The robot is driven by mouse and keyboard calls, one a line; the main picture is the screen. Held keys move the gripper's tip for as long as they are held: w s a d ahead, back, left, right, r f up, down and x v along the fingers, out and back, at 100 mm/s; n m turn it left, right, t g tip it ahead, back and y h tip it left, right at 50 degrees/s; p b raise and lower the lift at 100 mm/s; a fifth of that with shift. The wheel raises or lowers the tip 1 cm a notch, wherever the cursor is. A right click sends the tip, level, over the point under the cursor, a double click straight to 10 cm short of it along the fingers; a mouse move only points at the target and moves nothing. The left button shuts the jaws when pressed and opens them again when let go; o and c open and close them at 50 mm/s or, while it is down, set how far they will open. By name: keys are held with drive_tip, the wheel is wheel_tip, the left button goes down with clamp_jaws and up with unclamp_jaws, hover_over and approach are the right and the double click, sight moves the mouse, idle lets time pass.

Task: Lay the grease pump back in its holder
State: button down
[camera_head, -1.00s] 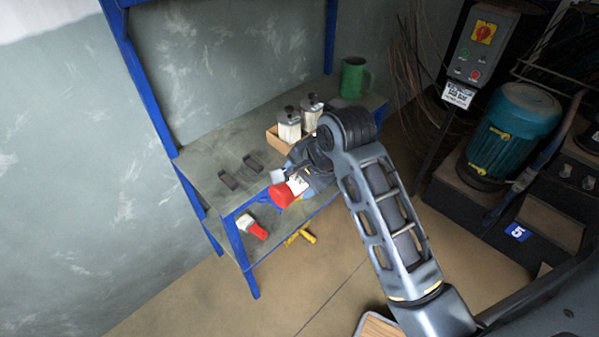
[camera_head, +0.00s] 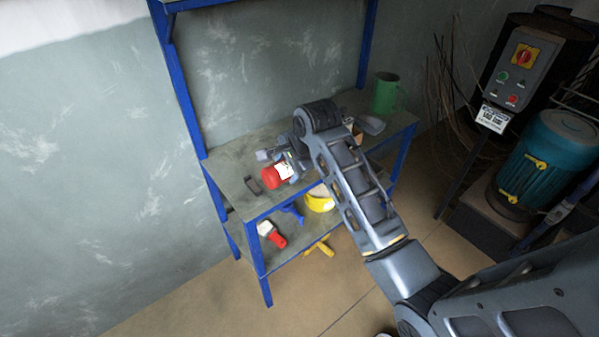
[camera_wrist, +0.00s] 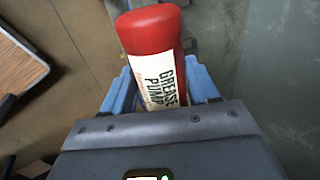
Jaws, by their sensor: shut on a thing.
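The grease pump (camera_head: 275,175) is a red cylinder with a white label, above the left front part of the workbench top in the head view. My gripper (camera_wrist: 160,88) is shut on it. In the wrist view the pump (camera_wrist: 150,32) lies between the blue fingers, its red end pointing away from the palm and its label reading "GREASE PUMP". A small dark block (camera_head: 254,185) on the bench top, beside the pump's red end, looks like part of the holder. Its twin is hidden behind my gripper and the pump. I cannot tell whether the pump touches the block.
My arm covers most of a wooden box (camera_head: 357,137) and the canisters. The lower shelf (camera_head: 250,246) holds a red-and-white item (camera_head: 272,235) and a yellow one (camera_head: 320,200). Blue posts (camera_head: 178,85) frame the bench.

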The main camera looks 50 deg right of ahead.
drive_tip(key=w+d+f+b, duration=0.1)
drive_tip(key=w+f+b, duration=0.2)
drive_tip(key=w, duration=0.1)
drive_tip(key=w+d+f+b, duration=0.1)
drive_tip(key=w+f+b, duration=0.2)
drive_tip(key=w+d+f+b, duration=0.1)
drive_tip(key=w+f+b, duration=0.2)
drive_tip(key=w, duration=0.1)
drive_tip(key=shift+w+d, duration=0.15)
drive_tip(key=shift+w, duration=0.15)
drive_tip(key=shift+f, duration=0.55)
drive_tip(key=shift+f+b, duration=0.3)
drive_tip(key=shift+f, duration=0.25)
drive_tip(key=shift+c, duration=1)
unclamp_jaws()
drive_tip(key=shift+f, duration=0.1)
drive_tip(key=v, duration=0.8)
